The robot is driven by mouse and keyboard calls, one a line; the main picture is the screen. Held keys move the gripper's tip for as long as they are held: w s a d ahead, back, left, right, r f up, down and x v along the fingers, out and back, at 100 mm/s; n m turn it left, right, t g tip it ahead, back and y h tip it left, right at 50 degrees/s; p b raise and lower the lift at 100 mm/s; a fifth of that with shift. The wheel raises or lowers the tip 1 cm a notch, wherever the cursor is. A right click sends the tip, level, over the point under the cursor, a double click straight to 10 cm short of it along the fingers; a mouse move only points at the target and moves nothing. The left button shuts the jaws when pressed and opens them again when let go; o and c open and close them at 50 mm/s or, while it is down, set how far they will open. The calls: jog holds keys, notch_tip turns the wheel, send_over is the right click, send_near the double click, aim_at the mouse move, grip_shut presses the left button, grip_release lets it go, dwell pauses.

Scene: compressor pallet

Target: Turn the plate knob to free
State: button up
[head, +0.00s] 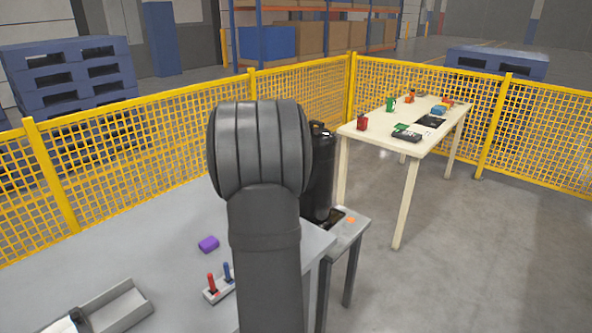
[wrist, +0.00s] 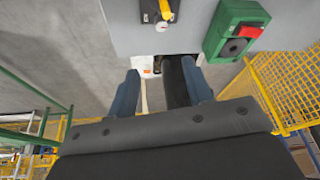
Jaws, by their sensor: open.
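In the wrist view my gripper (wrist: 163,82) is open, its two blue-grey fingers spread apart. I see nothing clamped between them. A grey panel (wrist: 195,18) fills the top of this view. A yellow and black part with a pale round end (wrist: 160,14) sits on the panel and is cut by the top edge. It may be the plate knob, but I cannot tell its setting. The fingertips are apart from it in the picture. In the head view my own arm hides the gripper, and I cannot make out the knob.
A green box with a red switch (wrist: 236,30) is on the panel's right. A black cylinder (head: 320,175) stands behind my arm. Yellow fencing (head: 150,150) runs behind.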

jog(key=s+d+r+m+y, duration=0.1)
jog(key=d+r+m, duration=0.1)
jog(key=r, duration=0.3)
jog(key=s+d+r+m+y, duration=0.2)
jog(key=d+r, duration=0.1)
jog(key=r, duration=0.3)
jog(key=shift+d, duration=0.35)
jog(key=shift+r, duration=0.1)
jog(key=shift+c, duration=1.3)
jog(key=shift+f, duration=0.3)
jog(key=w+a+f+n, duration=0.1)
jog(key=w+f+n, duration=0.2)
jog(key=f, duration=0.6)
jog(key=w+a+f+n, duration=0.1)
jog(key=w+f+n, duration=0.2)
jog(key=f, duration=0.6)
jog(key=w+a+f+n, duration=0.1)
jog(key=w+f+n, duration=0.2)
jog(key=f, duration=0.7)
jog(key=shift+w+f+n+t+h, duration=0.15)
jog(key=shift+n+t+h, duration=0.15)
jog(key=shift+n, duration=1.1)
